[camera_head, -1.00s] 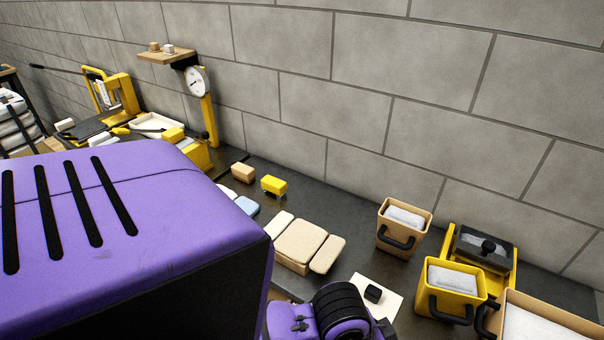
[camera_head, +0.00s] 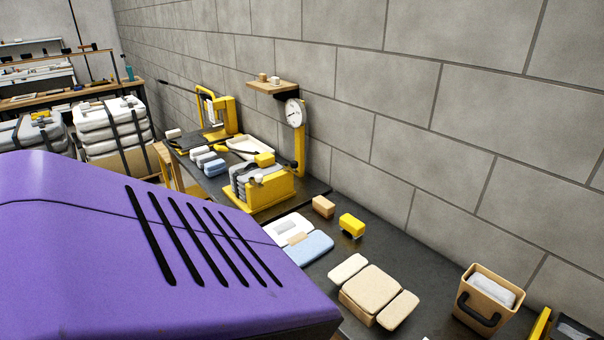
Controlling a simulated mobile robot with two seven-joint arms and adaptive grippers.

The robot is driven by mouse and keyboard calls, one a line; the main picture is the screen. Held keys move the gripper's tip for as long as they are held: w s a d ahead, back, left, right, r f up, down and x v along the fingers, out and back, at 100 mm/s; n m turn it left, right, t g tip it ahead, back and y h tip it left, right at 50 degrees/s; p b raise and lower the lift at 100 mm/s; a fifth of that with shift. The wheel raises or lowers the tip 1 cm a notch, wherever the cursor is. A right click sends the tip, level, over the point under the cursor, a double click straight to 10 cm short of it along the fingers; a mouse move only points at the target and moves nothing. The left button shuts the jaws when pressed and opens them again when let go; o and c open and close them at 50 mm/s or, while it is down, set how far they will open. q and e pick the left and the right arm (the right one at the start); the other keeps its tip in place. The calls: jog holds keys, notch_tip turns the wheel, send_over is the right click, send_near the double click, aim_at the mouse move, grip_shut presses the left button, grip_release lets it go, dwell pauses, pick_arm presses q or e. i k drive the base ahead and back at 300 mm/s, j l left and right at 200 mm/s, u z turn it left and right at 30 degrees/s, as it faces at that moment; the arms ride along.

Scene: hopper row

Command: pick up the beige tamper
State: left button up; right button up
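A small beige block (camera_head: 323,206) stands on the dark worktop near the wall, left of a small yellow block (camera_head: 351,225) of similar size. It may be the beige tamper, but I cannot make out a handle or face that settles it. It stands free, with nothing touching it. Neither of my grippers is in view.
A large purple body with black slots hides the lower left. A cream padded piece with side flaps (camera_head: 370,289), a tan hopper (camera_head: 485,300), a blue pad (camera_head: 308,248) and a yellow rack (camera_head: 265,193) stand on the worktop. A dial gauge (camera_head: 294,114) rises behind.

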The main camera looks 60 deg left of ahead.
aim_at(323, 206)
jog(key=u, duration=1.8)
jog(key=j+z, duration=0.1)
jog(key=z, duration=0.3)
jog(key=j+z, duration=0.1)
jog(key=z, duration=0.35)
jog(key=j+z, duration=0.15)
jog(key=z, duration=0.25)
jog(key=j+z, duration=0.4)
jog(key=k+j+z, duration=0.2)
jog(key=j+z, duration=0.2)
jog(key=j, duration=0.2)
jog(key=k+j+z, duration=0.1)
jog(key=j, duration=0.25)
jog(key=k+j+z, duration=0.1)
jog(key=j, duration=0.25)
jog(key=k+j+z, duration=0.1)
jog(key=k+j, duration=0.15)
